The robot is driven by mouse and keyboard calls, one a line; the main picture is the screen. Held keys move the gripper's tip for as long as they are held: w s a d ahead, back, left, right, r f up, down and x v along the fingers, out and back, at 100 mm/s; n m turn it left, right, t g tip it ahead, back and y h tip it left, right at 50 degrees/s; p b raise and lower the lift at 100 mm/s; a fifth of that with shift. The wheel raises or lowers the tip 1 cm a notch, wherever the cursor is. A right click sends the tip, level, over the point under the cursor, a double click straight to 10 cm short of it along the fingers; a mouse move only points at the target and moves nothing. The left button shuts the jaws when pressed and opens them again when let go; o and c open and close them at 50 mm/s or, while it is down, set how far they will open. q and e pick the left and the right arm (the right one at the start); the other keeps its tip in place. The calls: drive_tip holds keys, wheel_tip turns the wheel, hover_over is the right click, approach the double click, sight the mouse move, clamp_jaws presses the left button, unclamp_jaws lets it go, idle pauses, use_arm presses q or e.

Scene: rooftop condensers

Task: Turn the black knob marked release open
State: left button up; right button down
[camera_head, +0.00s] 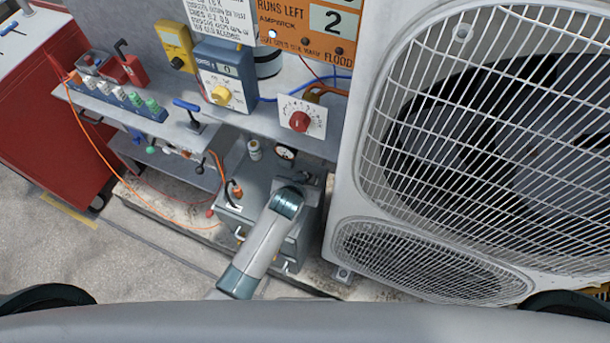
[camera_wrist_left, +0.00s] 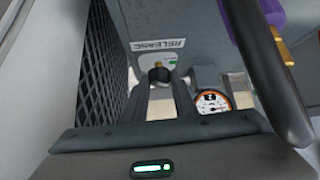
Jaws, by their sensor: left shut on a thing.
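The black knob (camera_wrist_left: 158,74) shows in the left wrist view, below an upside-down white label (camera_wrist_left: 158,44) that reads RELEASE. My left gripper (camera_wrist_left: 163,86) reaches to the knob, with its two dark fingers at the knob's sides, shut on it. In the head view my left arm comes up from the bottom middle, and the left gripper (camera_head: 309,181) is low by the grey box under the shelf, partly hidden by the wrist. The knob cannot be made out in the head view. My right gripper is not in view.
A round gauge (camera_wrist_left: 212,102) is right of the fingers. A black grille (camera_wrist_left: 100,75) is close on their left. A purple-and-brass part is at upper right. In the head view a large condenser (camera_head: 352,150) stands right, and a shelf (camera_head: 190,128) with meters and tools runs above.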

use_arm(q)
drive_tip(key=shift+r+n, duration=0.1)
drive_tip(key=shift+n, duration=0.3)
drive_tip(key=shift+w, duration=0.1)
drive_tip(key=o, duration=1)
drive_tip(key=shift+o, duration=0.2)
drive_tip(key=shift+s+r, duration=0.35)
drive_tip(key=shift+s, duration=0.2)
drive_tip(key=b+v, duration=0.2)
drive_tip(key=v, duration=1.4)
drive_tip(key=shift+d, duration=0.2)
drive_tip(key=shift+s, duration=0.1)
